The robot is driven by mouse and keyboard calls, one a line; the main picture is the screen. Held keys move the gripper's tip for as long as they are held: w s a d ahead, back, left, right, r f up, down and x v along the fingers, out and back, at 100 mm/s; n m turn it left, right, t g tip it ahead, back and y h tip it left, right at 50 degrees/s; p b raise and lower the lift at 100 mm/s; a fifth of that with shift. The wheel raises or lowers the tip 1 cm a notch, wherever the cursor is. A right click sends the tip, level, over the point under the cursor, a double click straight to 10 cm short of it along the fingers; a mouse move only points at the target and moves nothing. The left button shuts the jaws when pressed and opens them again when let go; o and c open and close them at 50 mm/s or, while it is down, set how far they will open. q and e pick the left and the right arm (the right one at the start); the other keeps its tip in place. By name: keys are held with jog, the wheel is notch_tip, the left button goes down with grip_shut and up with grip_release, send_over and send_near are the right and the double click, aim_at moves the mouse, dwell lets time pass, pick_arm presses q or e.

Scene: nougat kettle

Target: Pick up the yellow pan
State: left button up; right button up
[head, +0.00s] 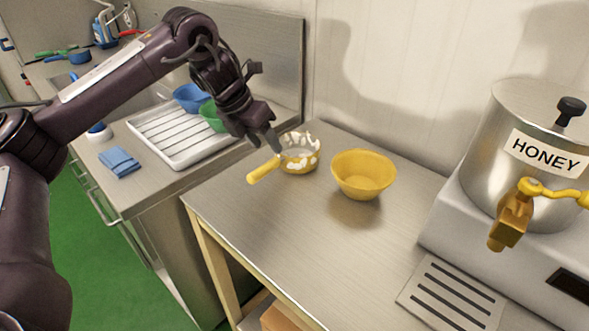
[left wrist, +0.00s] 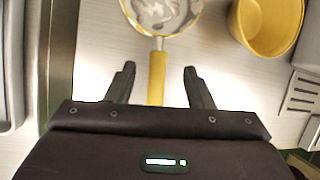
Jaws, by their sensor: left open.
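The yellow pan (head: 299,165) stands on the metal table, with white residue inside and on its rim. Its yellow handle (head: 263,171) points to the left and front. In the left wrist view the pan (left wrist: 162,14) is at the top, and its handle (left wrist: 157,72) runs down between my fingers. My left gripper (head: 263,147) is open and above the handle, its two fingertips (left wrist: 159,70) apart on either side of it in that view. I cannot tell how high it is over the handle. My right gripper is not in view.
A yellow bowl (head: 363,175) stands right of the pan and also shows in the left wrist view (left wrist: 268,24). A honey kettle (head: 534,165) with a tap stands further right. A white rack (head: 179,148) with blue and green bowls lies left. The table front is clear.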

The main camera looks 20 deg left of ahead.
aim_at(273, 159)
pick_arm(q)
jog(key=x, duration=0.5)
jog(key=p+x, duration=0.1)
jog(key=x, duration=0.1)
jog(key=shift+s+a+f, duration=0.1)
jog(key=shift+s+f, duration=0.15)
jog(key=shift+f, duration=0.15)
grip_shut()
jog(key=shift+r, duration=0.1)
